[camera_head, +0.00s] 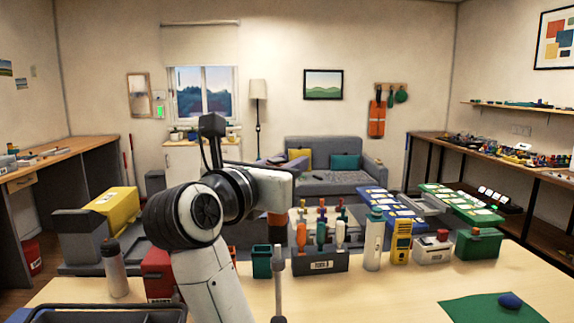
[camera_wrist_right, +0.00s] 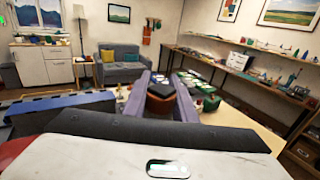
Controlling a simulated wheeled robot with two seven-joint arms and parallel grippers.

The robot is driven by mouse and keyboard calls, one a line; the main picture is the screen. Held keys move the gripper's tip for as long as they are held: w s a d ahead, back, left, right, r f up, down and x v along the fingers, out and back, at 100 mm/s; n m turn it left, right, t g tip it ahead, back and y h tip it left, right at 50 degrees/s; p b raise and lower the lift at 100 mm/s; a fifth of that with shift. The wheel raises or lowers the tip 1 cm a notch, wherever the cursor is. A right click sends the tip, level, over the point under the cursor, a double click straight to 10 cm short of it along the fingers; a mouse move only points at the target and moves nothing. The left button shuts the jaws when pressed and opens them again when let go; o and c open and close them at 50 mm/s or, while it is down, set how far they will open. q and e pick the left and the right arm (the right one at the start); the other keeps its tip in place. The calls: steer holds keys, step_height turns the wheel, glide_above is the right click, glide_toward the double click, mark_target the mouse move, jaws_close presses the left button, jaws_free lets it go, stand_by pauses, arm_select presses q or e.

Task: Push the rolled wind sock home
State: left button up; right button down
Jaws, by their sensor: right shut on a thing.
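My right gripper (camera_wrist_right: 160,84) is shut on an orange-brown roll with a dark top (camera_wrist_right: 161,97), which looks like the rolled wind sock. The roll sits between the two grey fingers in the right wrist view. In the head view, my right arm reaches up from the bottom middle and hides most of its own gripper. An orange piece (camera_head: 277,222) shows just below the white wrist, above the table. I cannot tell whether the roll touches anything. A thin grey post (camera_head: 279,278) stands below it at the table's near side. My left gripper is out of view.
A grey tool holder (camera_head: 320,263) with several screwdrivers stands right of the post, beside a white bottle (camera_head: 374,240), a yellow meter (camera_head: 401,242) and a green box (camera_head: 479,244). A teal cup (camera_head: 261,262) stands left.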

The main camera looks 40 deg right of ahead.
arm_select(q)
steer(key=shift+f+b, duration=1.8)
steer(key=shift+b, duration=0.05)
arm_select(e)
steer(key=shift+f, duration=2)
steer(key=c, duration=1.4)
jaws_free()
